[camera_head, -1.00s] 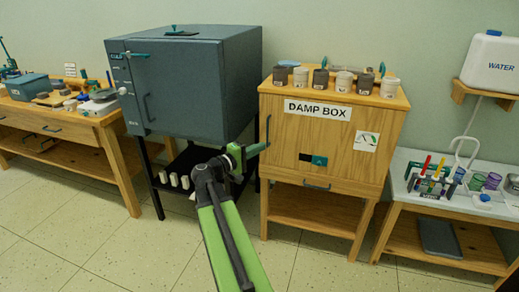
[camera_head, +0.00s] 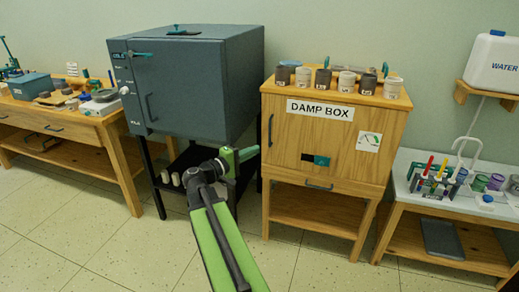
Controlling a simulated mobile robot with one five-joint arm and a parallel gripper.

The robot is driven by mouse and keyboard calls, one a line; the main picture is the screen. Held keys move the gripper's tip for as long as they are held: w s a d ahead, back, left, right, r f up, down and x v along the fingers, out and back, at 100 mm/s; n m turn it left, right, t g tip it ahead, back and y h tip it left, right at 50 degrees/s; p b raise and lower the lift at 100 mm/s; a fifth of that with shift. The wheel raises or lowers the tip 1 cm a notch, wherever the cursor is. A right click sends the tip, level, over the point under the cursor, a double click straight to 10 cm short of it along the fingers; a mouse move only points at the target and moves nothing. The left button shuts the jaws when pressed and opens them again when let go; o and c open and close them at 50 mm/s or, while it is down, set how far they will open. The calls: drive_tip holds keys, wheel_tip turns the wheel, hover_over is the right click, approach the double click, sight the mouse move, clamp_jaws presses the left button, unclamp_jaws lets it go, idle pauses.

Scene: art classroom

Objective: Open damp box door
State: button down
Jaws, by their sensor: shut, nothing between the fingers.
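The damp box (camera_head: 337,135) is a wooden cabinet with a "DAMP BOX" label on its front door, which is closed. A dark vertical handle (camera_head: 270,130) is at the left edge of the door. A dark horizontal handle (camera_head: 319,187) is on the strip below. My gripper (camera_head: 249,153) is shut and empty, with its teal tip pointing right. In the picture it is just left of and below the vertical handle, apart from it; the depth gap is hard to judge.
A grey kiln (camera_head: 185,85) on a black stand is left of the damp box. Several pots (camera_head: 346,81) stand on the damp box top. A white-topped table (camera_head: 405,185) is close on the right. Open tiled floor (camera_head: 310,265) lies in front.

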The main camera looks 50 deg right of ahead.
drive_tip(key=w+a, duration=0.2)
drive_tip(key=a, duration=0.4)
drive_tip(key=w+a+f+n+t+y, duration=0.1)
drive_tip(key=w+a+f+t+y, duration=0.2)
drive_tip(key=a+f, duration=0.45)
drive_tip(key=w+a+f+n+t+y, duration=0.1)
drive_tip(key=w+a+f+y, duration=0.25)
drive_tip(key=a, duration=0.65)
drive_tip(key=s+a+f+g+y, duration=0.1)
drive_tip(key=a+f+y, duration=0.45)
drive_tip(key=a, duration=0.65)
drive_tip(key=s+a+f+y, duration=0.1)
drive_tip(key=a+f+y, duration=0.5)
drive_tip(key=a, duration=0.7)
wheel_tip(320, 180, up, 24)
drive_tip(key=p, duration=2.5)
drive_tip(key=shift+a, duration=0.3)
